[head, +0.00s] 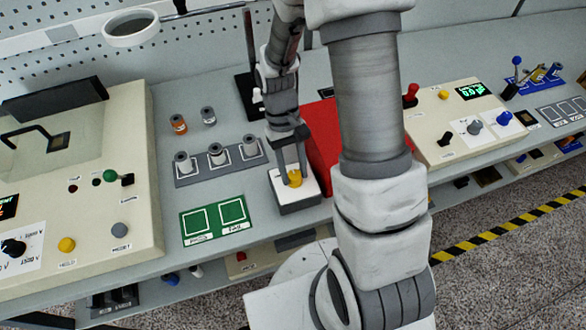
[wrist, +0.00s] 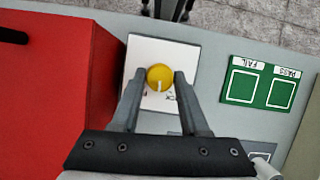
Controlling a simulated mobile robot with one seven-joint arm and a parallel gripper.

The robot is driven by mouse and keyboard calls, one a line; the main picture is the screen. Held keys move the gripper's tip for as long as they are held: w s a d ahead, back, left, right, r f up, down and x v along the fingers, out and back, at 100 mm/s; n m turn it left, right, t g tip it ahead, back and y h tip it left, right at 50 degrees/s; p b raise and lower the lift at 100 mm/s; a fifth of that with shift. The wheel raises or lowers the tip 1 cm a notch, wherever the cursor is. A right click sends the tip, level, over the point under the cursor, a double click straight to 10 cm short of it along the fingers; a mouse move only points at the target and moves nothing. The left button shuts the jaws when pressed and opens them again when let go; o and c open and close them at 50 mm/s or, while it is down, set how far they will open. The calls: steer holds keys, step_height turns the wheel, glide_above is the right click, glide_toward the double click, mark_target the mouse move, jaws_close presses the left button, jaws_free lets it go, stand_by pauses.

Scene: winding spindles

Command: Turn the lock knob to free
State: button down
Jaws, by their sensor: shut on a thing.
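The lock knob (head: 294,178) is a yellow round knob on a small box with a white top (head: 309,185), at the middle of the bench in the head view. In the wrist view the knob (wrist: 160,77) has a pale pointer line towards the bottom of the picture. My gripper (wrist: 160,80) is over the white plate (wrist: 147,52), its two fingers closed on the knob's sides. In the head view my gripper (head: 292,176) reaches down onto the knob from above. The markings on the plate are mostly hidden by the fingers and too small to read.
A red block (head: 322,130) stands close beside the lock box; it is large at the left in the wrist view (wrist: 55,75). A green PASS/FAIL mat (head: 214,221) lies on the other side. A rack with grey spools (head: 217,161) and a control panel (head: 130,190) stand left.

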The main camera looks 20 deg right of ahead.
steer(key=m+y, duration=0.1)
steer(key=m, duration=0.1)
steer(key=m+y, duration=0.1)
steer(key=m, duration=0.2)
steer(key=shift+d+m+t, duration=0.2)
steer(key=shift+m+t, duration=0.1)
steer(key=shift+d+m+t+y+b, duration=0.15)
steer(key=shift+m+y, duration=0.25)
steer(key=shift+m, duration=0.7)
steer(key=shift+a+m+t+y+b, duration=0.1)
steer(key=shift+m+t+y+b, duration=0.25)
steer(key=shift+m, duration=0.75)
steer(key=shift+c, duration=2.1)
jaws_free()
steer(key=p+v, duration=0.1)
steer(key=v, duration=1.6)
steer(key=shift+d, duration=0.2)
steer(key=shift+r, duration=0.2)
